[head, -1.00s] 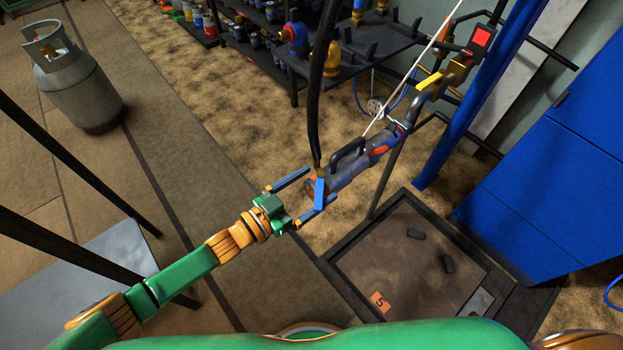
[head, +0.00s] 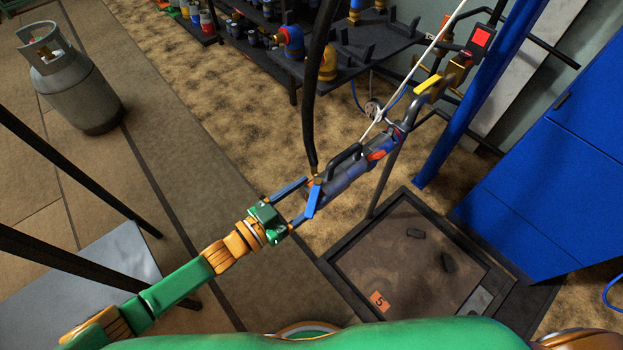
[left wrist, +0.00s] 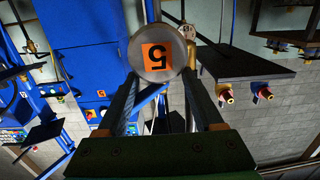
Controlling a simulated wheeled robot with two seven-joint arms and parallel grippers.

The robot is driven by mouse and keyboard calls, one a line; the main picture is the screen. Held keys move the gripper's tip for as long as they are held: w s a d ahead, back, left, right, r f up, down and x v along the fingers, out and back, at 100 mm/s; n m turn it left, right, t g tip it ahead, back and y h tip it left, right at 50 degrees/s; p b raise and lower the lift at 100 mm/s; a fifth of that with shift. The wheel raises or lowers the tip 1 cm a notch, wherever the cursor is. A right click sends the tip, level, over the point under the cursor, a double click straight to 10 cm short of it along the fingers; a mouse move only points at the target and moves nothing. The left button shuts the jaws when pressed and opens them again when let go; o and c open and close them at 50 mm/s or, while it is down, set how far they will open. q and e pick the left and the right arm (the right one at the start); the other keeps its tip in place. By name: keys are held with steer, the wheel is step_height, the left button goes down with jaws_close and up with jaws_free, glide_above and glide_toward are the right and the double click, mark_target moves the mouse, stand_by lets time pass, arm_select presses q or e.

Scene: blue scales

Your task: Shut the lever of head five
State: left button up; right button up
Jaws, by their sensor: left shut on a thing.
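Head five (head: 348,180) is a grey filling head with a black handle, hanging above the scale from a dark hose and a white cord. In the left wrist view its round grey end (left wrist: 150,75) faces me with an orange label marked 5. A blue lever (head: 313,200) sits across its near end, slanting down-left. My left gripper (head: 309,190) is shut on the near end of head five, one finger on each side; the left wrist view shows its fingers flanking the disc. The exact finger contact with the lever is hidden. My right gripper is out of view.
A scale platform (head: 345,262) with an orange 5 tag and two dark blocks lies below. A gas cylinder (head: 77,90) stands at upper left. A blue cabinet (head: 550,200) and a blue post (head: 475,95) bound the right. Dark bars cross the left side.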

arm_select(q)
steer(key=s+a+p, duration=0.2)
steer(key=s, duration=0.6)
steer(key=shift+a+r, duration=0.15)
steer(key=shift+r, duration=0.05)
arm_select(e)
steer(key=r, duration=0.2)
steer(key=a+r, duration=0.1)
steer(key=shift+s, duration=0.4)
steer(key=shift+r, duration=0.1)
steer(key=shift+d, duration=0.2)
arm_select(q)
steer(key=v, duration=0.7)
steer(key=shift+c, duration=0.2)
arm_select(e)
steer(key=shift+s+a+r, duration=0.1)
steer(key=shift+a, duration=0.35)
